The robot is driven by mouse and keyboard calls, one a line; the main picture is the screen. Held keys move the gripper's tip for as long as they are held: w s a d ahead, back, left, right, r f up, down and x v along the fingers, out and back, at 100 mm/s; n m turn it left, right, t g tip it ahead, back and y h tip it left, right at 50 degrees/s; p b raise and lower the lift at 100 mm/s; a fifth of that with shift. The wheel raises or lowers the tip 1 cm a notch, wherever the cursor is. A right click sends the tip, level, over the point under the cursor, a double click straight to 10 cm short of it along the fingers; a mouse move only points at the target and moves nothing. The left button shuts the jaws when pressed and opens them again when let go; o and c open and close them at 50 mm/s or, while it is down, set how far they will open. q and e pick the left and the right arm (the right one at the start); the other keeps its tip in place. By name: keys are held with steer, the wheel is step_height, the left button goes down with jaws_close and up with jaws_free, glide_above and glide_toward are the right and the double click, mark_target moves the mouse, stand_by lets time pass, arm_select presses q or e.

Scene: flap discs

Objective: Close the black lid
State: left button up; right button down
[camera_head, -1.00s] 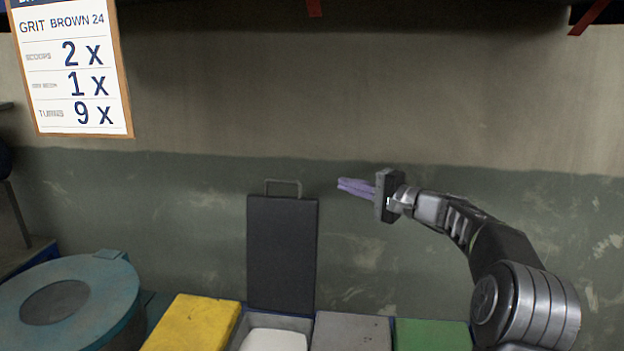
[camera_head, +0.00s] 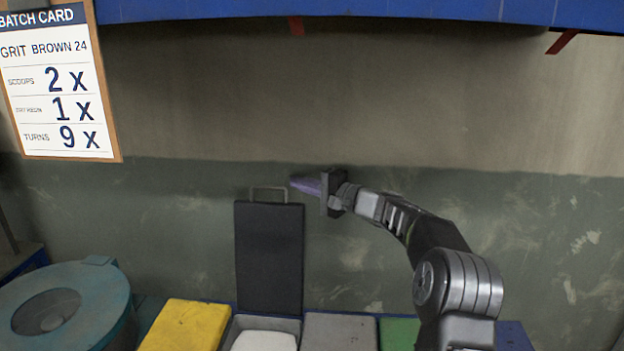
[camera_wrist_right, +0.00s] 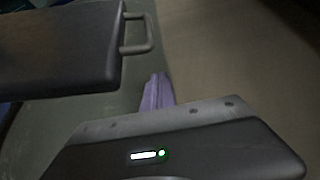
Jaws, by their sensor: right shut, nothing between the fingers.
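The black lid (camera_head: 269,258) stands upright and open at the back of its bin, with a metal handle (camera_head: 269,189) on its top edge. In the right wrist view the lid (camera_wrist_right: 62,48) is at upper left and its handle (camera_wrist_right: 143,34) points right. My right gripper (camera_head: 297,185) has purple fingers, shut and empty. It is at about handle height, close to the handle's right side in the head view. In the right wrist view the fingers (camera_wrist_right: 157,92) sit below the handle, with a visible gap. My left gripper is in neither view.
The open bin (camera_head: 236,330) below the lid holds something white. A yellow lid (camera_head: 186,326) lies to its left, grey (camera_head: 340,332) and green (camera_head: 398,333) lids to its right. A teal round drum (camera_head: 100,300) stands at left. A batch card (camera_head: 58,85) hangs upper left.

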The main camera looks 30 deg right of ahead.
steer(key=shift+s+a+r, duration=0.1)
steer(key=shift+s+a, duration=0.9)
steer(key=shift+a, duration=0.15)
